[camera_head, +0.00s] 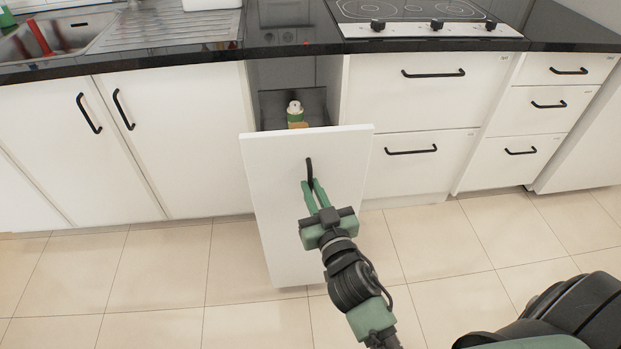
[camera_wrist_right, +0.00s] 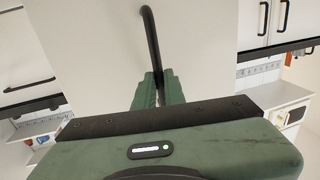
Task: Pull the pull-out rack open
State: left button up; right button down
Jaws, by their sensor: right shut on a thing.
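The pull-out rack (camera_head: 270,180) has a tall white front panel and stands out from the cabinet row, partly open. The black vertical handle (camera_head: 309,171) is on the upper part of the panel. My right gripper (camera_head: 315,185) is shut on this handle. In the right wrist view, the green fingers (camera_wrist_right: 158,88) close around the lower end of the black handle (camera_wrist_right: 151,40). My left gripper is not in view.
White cabinet doors (camera_head: 130,150) stand to the left and white drawers (camera_head: 420,100) to the right, all closed. A black countertop (camera_head: 270,35) carries a sink (camera_head: 50,40) and a hob (camera_head: 410,10). The tiled floor (camera_head: 150,280) in front is clear.

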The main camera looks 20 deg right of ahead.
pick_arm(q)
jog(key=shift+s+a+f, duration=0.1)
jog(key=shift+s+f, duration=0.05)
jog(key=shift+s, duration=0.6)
pick_arm(e)
jog(key=shift+s+a, duration=0.15)
jog(key=shift+s, duration=0.45)
jog(key=shift+s+a, duration=0.15)
jog(key=shift+s, duration=0.4)
